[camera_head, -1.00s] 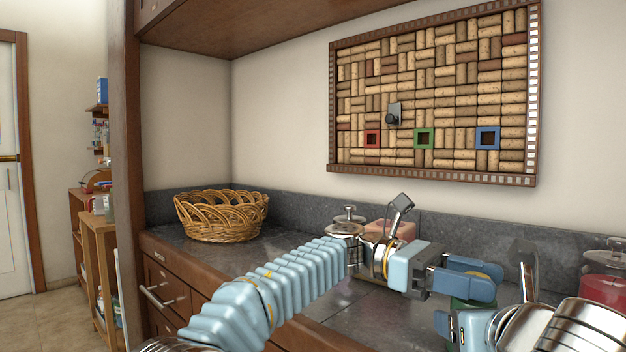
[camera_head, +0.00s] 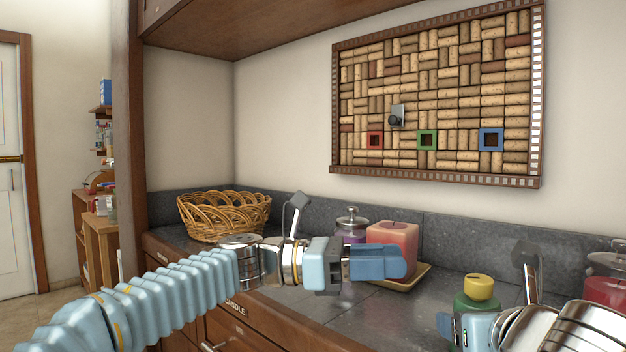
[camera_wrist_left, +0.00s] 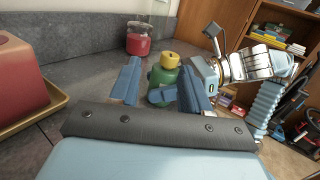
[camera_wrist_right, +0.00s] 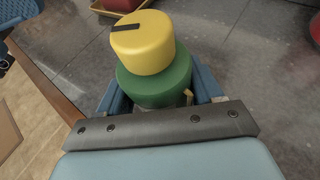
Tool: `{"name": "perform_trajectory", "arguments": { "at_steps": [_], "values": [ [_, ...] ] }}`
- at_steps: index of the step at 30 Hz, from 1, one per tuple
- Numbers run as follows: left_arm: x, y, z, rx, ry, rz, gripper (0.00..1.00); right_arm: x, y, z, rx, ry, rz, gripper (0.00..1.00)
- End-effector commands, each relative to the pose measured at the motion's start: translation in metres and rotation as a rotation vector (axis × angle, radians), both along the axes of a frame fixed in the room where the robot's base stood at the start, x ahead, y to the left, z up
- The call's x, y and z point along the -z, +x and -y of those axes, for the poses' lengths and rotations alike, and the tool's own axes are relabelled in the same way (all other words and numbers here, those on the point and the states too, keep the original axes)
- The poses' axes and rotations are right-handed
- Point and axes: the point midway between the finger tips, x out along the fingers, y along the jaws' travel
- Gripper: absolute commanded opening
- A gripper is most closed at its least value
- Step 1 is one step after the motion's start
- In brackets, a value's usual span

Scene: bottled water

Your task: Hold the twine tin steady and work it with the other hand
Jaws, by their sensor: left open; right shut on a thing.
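The twine tin is a green round body (camera_wrist_right: 160,84) with a yellow knob-like top (camera_wrist_right: 143,44) that carries a dark bar. A small tan piece sticks out at its near side. In the head view its yellow top (camera_head: 479,287) is clear, and its lower part is hidden by my right gripper (camera_head: 462,322). My right gripper is shut around the green body; its fingers show on both sides in its wrist view (camera_wrist_right: 158,88). I cannot tell if the tin touches the counter. My left gripper (camera_head: 380,262) is open and empty, left of the tin, pointing toward it.
A pink candle (camera_head: 393,245) on a tan tray stands behind my left gripper. A lidded jar (camera_head: 351,225) is beside it. A wicker basket (camera_head: 222,215) sits at the back left. A red jar (camera_head: 606,287) stands at the right. A cork board (camera_head: 435,95) hangs above.

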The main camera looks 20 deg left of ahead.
Motion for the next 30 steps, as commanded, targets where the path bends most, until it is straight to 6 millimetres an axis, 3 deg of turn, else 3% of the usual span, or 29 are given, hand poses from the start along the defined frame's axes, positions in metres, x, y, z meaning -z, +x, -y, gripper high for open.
{"name": "perform_trajectory", "arguments": {
  "at_steps": [8,15,24,30],
  "values": [
    [-0.044,0.036,-0.031,-0.208,-0.22,-0.062,0.47,0.0,0.0,0.0,0.0,0.0,0.001,0.39],
    [-0.074,0.063,-0.07,-0.374,-0.422,-0.144,0.47,0.0,0.0,0.0,0.0,0.0,0.001,0.39],
    [-0.094,0.088,-0.124,-0.549,-0.673,-0.276,0.47,0.0,0.0,0.0,0.0,0.0,0.001,0.39],
    [-0.097,0.095,-0.146,-0.61,-0.769,-0.336,0.47,0.0,0.0,0.0,0.0,0.0,0.001,0.39]
  ]
}}
